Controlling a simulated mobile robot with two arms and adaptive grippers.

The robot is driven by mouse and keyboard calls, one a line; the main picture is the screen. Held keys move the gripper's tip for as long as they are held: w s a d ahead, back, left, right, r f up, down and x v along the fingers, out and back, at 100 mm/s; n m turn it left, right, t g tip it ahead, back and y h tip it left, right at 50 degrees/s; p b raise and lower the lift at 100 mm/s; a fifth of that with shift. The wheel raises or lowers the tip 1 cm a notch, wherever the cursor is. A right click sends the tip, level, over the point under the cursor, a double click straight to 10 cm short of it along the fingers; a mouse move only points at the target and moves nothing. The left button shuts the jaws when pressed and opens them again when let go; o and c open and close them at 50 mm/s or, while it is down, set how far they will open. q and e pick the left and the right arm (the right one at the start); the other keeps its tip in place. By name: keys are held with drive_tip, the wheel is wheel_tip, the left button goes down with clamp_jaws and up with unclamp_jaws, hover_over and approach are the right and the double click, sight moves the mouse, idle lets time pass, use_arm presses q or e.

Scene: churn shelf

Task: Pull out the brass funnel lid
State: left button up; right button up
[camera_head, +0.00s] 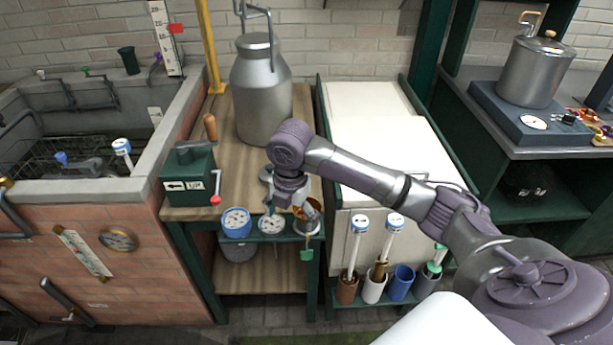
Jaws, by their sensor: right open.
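A brass-coloured piece (309,208), which looks like the funnel lid, sits in the top of a small grey metal cup (306,228) at the front right of the wooden shelf. My right arm reaches in from the right. My right gripper (287,205) points down just left of the brass piece and is open. The gripper partly hides the brass piece, and I cannot tell whether they touch. A green tag (307,254) hangs below the cup. My left gripper is not in view.
Two round-dialled containers (236,223) and (271,225) stand left of the cup. A green box with a wooden handle (189,175) and a large milk can (262,95) stand behind on the wooden top. Several holders with tools (373,285) line the front of the white cabinet (375,115).

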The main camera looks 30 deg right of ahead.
drive_tip(key=w+d+r+n, duration=0.2)
drive_tip(key=d+r, duration=0.4)
drive_tip(key=r, duration=0.1)
drive_tip(key=f, duration=1.3)
drive_tip(key=shift+w+d+f+p, duration=0.1)
drive_tip(key=shift+w+f+p, duration=0.2)
drive_tip(key=shift+f, duration=0.1)
drive_tip(key=shift+c, duration=0.2)
